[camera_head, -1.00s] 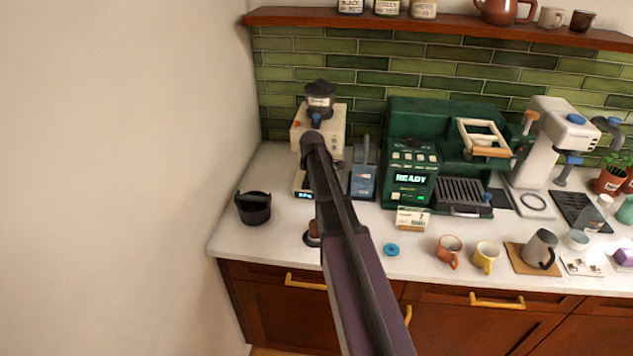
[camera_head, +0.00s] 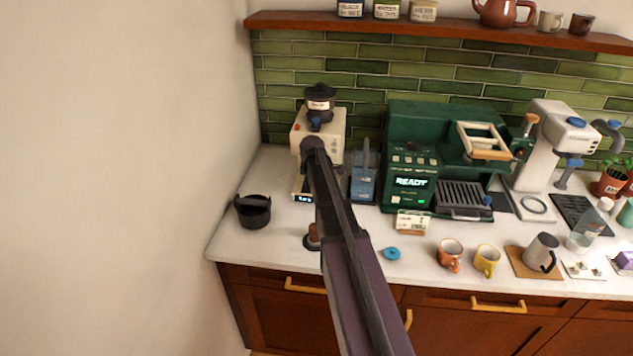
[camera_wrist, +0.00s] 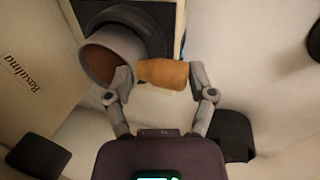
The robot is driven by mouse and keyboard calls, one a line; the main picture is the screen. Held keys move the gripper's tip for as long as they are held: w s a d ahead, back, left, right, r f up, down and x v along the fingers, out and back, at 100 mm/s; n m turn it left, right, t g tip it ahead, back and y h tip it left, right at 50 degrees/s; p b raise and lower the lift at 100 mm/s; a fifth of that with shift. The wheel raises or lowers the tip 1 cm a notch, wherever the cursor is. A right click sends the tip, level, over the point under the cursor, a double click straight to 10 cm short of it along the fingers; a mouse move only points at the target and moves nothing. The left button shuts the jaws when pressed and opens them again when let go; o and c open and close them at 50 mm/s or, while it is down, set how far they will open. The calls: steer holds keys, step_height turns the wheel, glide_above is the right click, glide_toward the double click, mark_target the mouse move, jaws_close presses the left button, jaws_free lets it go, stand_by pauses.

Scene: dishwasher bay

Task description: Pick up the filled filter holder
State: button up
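In the wrist view the filter holder (camera_wrist: 112,58) is a grey cup with brown grounds inside and a short wooden handle (camera_wrist: 163,74). The cup sits at the upper left, against a dark round part. My gripper (camera_wrist: 161,80) has its two fingers spread, with the handle between them. The left fingertip is close to the cup and the right one is near the handle's free end. I cannot tell whether either touches. In the head view my arm hides the filter holder and the gripper, in front of the cream grinder (camera_head: 332,128).
The green espresso machine (camera_head: 398,152) stands right of the grinder, with a blue-grey item (camera_head: 363,183) between them. A black bin (camera_head: 252,211) is at the counter's left end. An orange mug (camera_head: 450,254) and a yellow mug (camera_head: 487,260) stand near the front edge.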

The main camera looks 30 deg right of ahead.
steer(key=shift+c, duration=0.6)
steer(key=shift+w+r, duration=0.1)
steer(key=shift+r, duration=0.05)
